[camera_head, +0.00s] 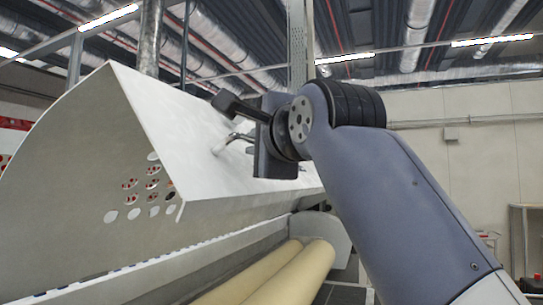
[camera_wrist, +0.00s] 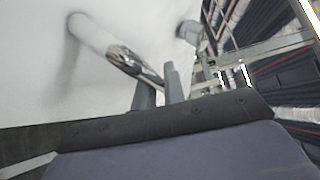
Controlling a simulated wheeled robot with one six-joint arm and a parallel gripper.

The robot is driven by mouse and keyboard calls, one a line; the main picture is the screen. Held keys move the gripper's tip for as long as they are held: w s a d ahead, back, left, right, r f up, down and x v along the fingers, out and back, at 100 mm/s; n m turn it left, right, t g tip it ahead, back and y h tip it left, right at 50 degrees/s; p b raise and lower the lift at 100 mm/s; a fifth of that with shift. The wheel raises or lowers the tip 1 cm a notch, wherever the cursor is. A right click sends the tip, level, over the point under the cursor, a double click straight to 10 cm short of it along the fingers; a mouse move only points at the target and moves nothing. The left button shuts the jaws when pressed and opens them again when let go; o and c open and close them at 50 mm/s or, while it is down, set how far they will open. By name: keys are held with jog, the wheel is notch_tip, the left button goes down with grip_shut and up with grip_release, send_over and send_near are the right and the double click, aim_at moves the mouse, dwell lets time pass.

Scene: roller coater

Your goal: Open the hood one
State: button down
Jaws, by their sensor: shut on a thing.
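The hood (camera_head: 180,125) is a large white sloping panel with a perforated side, above the rollers in the head view. Its pale surface also fills the upper left of the wrist view (camera_wrist: 50,75). A metal handle (camera_head: 226,143) stands out from the hood's front face. In the wrist view the handle (camera_wrist: 125,57) is a shiny bar running from the hood to my fingers. My gripper (camera_wrist: 159,87) is shut on the handle near the bar's end. In the head view my wrist largely hides the fingers.
Two beige rollers (camera_head: 285,275) lie below the hood. A grey end housing (camera_head: 322,238) stands at their far end. A metal frame and ducts rise behind the hood.

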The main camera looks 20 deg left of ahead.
jog(key=shift+r, duration=0.25)
jog(key=c, duration=1.5)
grip_release()
jog(key=shift+a, duration=0.1)
jog(key=shift+s, duration=0.15)
jog(key=b+v, duration=0.3)
jog(key=v, duration=0.7)
jog(key=shift+s+d, duration=0.25)
jog(key=shift+d, duration=0.05)
jog(key=shift+f, duration=0.1)
